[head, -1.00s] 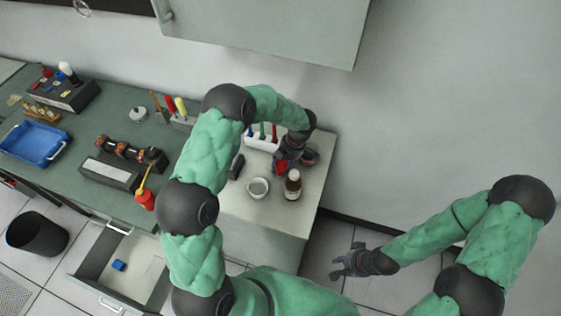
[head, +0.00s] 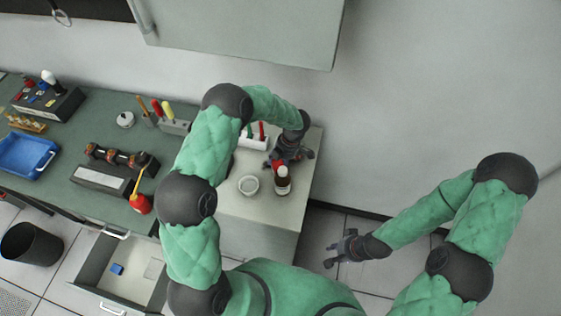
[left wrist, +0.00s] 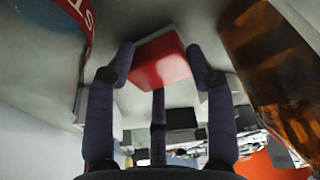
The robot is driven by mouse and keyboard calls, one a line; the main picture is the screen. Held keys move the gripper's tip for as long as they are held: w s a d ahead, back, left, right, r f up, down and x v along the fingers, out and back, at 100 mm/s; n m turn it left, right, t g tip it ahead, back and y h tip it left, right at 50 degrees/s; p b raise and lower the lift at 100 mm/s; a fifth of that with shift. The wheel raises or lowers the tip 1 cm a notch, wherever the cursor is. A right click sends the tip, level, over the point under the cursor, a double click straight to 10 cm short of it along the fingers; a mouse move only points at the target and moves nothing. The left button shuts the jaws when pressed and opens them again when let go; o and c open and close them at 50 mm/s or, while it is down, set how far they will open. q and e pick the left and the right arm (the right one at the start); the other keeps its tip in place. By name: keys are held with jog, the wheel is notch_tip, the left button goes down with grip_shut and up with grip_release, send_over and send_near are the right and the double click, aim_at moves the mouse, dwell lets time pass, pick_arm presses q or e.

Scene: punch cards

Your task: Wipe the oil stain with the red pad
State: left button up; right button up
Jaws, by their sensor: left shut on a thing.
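The red pad (left wrist: 160,60) is held between the fingers of my left gripper (left wrist: 163,68) in the left wrist view. In the head view my left gripper (head: 287,161) is low over the pale cabinet top, just behind the brown bottle (head: 282,181). A bit of red shows by its fingers there. The bottle also fills the right side of the left wrist view (left wrist: 275,75). My right gripper (head: 343,249) is open and empty, out over the floor. I cannot make out the oil stain in either view.
A white round dish (head: 248,185) stands left of the bottle. A rack with coloured items (head: 252,139) is behind it. The green bench (head: 82,130) holds a blue tray (head: 27,155) and a red oil can (head: 140,202). A drawer (head: 130,262) is open below.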

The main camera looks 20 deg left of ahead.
pick_arm(q)
jog(key=shift+s+a+p, duration=0.2)
jog(key=shift+a+p, duration=0.45)
jog(key=shift+a, duration=0.5)
jog(key=shift+a+p, duration=1.1)
jog(key=shift+a, duration=1)
jog(key=shift+w+p, duration=0.1)
jog(key=shift+p, duration=0.3)
jog(key=shift+w+d+r+p, duration=0.15)
jog(key=shift+d+p, duration=0.4)
jog(key=shift+d, duration=0.9)
jog(key=shift+d+f+p, duration=0.2)
jog(key=shift+d+p, duration=0.15)
jog(key=shift+d, duration=1.65)
jog(key=shift+p, duration=0.4)
jog(key=shift+a+r+p, duration=0.2)
jog(key=shift+a+p, duration=0.35)
jog(key=shift+a, duration=1.05)
jog(key=shift+a+f+p, duration=0.2)
jog(key=shift+a+p, duration=0.15)
jog(key=shift+a, duration=1.55)
